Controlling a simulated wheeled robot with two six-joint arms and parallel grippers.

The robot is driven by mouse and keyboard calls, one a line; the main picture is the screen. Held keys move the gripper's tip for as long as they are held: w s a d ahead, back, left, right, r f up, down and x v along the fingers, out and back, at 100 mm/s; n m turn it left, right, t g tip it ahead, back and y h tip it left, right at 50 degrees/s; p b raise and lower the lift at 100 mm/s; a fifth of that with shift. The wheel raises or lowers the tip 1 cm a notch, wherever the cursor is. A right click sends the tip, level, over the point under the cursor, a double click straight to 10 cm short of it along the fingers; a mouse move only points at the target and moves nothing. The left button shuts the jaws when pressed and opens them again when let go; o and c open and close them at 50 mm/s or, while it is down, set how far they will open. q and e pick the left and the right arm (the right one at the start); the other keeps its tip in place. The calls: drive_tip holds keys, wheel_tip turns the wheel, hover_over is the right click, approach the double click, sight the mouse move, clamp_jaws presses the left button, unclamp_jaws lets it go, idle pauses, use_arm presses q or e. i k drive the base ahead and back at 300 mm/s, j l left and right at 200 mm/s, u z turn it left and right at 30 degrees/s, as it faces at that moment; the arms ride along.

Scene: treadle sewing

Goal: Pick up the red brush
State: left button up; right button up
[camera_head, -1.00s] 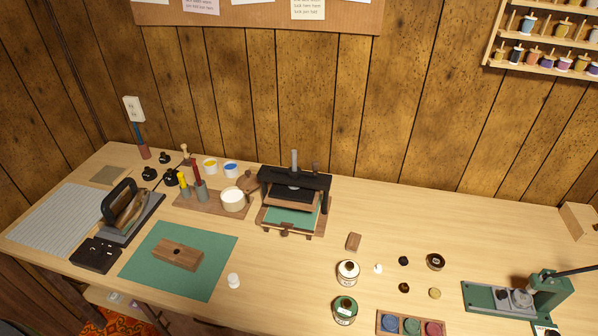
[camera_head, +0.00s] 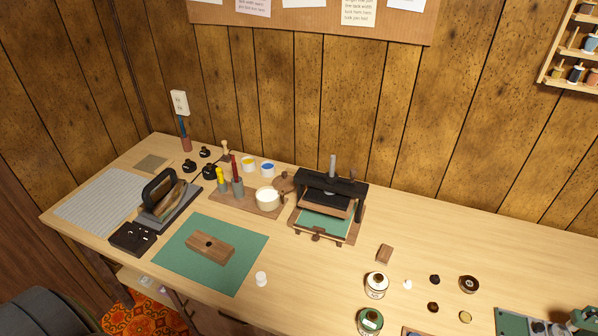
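A red-handled brush (camera_head: 234,167) stands upright in a grey cup (camera_head: 238,188) on a wooden board (camera_head: 262,210) at the middle left of the workbench. A shorter yellow item (camera_head: 220,175) stands in a second grey cup just left of it. A white-topped round pot (camera_head: 267,198) sits to its right on the same board. The brush's lower end is hidden in the cup. Neither of my grippers shows in this view.
A black press (camera_head: 330,190) stands right of the board. A green mat (camera_head: 225,270) with a wooden block (camera_head: 210,246) lies in front. Small black bottles (camera_head: 209,171) and paint pots (camera_head: 267,169) stand behind. The bench (camera_head: 440,250) has bare wood right of the press.

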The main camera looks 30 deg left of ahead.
sight(234, 163)
drive_tip(key=u, duration=1.35)
drive_tip(key=j, duration=0.45)
drive_tip(key=k+j, duration=0.15)
drive_tip(key=j, duration=0.3)
